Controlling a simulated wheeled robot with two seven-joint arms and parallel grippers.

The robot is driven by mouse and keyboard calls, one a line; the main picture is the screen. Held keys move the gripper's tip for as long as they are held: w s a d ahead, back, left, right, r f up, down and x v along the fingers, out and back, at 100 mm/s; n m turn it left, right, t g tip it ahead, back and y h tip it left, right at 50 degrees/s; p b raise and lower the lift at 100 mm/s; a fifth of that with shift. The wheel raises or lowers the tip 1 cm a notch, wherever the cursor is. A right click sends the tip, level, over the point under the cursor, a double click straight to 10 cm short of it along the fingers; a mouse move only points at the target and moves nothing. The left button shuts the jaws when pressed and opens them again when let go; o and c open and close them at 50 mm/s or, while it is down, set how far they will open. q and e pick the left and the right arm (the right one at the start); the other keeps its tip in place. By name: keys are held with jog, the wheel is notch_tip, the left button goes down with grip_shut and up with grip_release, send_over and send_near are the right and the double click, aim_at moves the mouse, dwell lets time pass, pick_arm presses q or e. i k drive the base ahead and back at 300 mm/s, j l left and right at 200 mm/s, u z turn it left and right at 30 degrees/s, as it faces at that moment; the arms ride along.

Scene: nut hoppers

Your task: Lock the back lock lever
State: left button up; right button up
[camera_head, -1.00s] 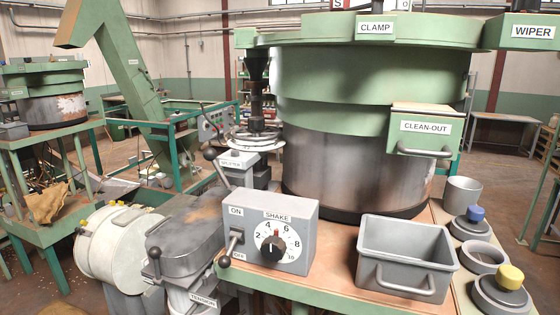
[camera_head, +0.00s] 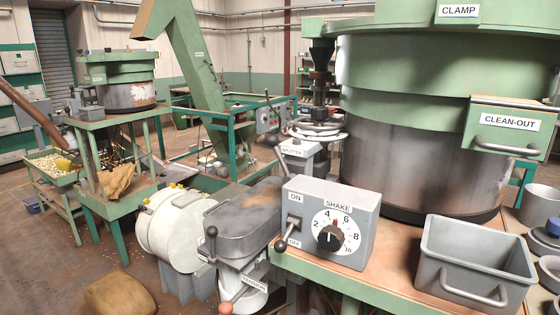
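No part labelled as the back lock lever is readable, so I cannot tell which lever it is. A dark lever with a ball knob (camera_head: 273,139) slants up behind the grey shake box (camera_head: 331,222). A second dark ball-knobbed lever (camera_head: 211,246) stands upright at the left of the grey lidded housing (camera_head: 238,224). A lever (camera_head: 282,243) points down at the on/off plate of the shake box. An orange-knobbed lever (camera_head: 228,305) sits low by the tension label (camera_head: 254,282). Neither of my grippers is in view.
A large green and steel hopper (camera_head: 410,165) stands at right on a wooden-topped bench (camera_head: 365,278), with a grey bin (camera_head: 474,262) in front. A white drum (camera_head: 172,225) is left of the housing. A sack (camera_head: 118,294) lies on the floor, with some open floor around it.

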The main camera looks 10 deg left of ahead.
aim_at(272, 141)
jog(key=z, duration=0.35)
jog(key=k+j+z, duration=0.2)
jog(key=j, duration=0.25)
jog(key=j+z, duration=0.2)
jog(key=j, duration=0.2)
jog(key=k+j+z, duration=0.2)
jog(key=j, duration=0.2)
jog(key=k+j+z, duration=0.25)
jog(key=j, duration=0.15)
jog(key=k+j, duration=0.15)
jog(key=j, duration=0.2)
jog(key=k+j, duration=0.2)
jog(key=j, duration=0.15)
jog(key=k+j, duration=0.15)
jog(key=j, duration=0.2)
jog(key=k+j, duration=0.15)
jog(key=j, duration=0.2)
jog(key=k+j, duration=0.2)
jog(key=j, duration=0.15)
jog(key=z, duration=0.05)
